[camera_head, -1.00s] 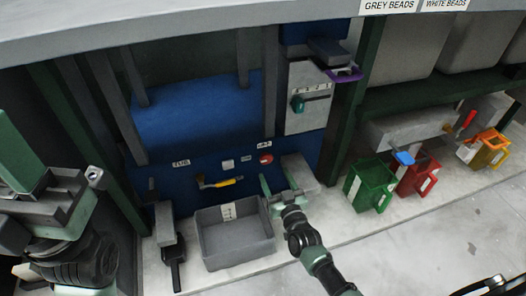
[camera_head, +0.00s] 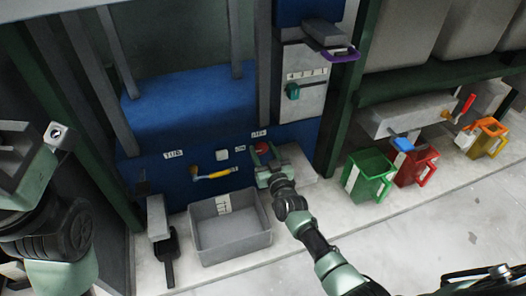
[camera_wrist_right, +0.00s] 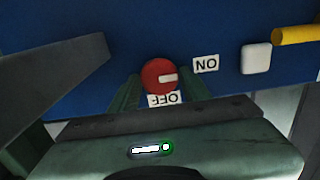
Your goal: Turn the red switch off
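The red switch (camera_head: 261,147) is a round knob on the blue press front, and it also shows in the right wrist view (camera_wrist_right: 153,73). Its white mark points right in the wrist view, towards the ON label (camera_wrist_right: 205,64). The OFF label (camera_wrist_right: 163,99) is just below the knob there. My right gripper (camera_head: 266,172) is open in front of the switch. In the wrist view its green fingers (camera_wrist_right: 158,84) stand on either side of the knob; I cannot tell whether they touch it.
A grey block (camera_head: 296,163) juts out just right of my right gripper. Green (camera_head: 369,176) and red (camera_head: 415,166) containers stand farther right.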

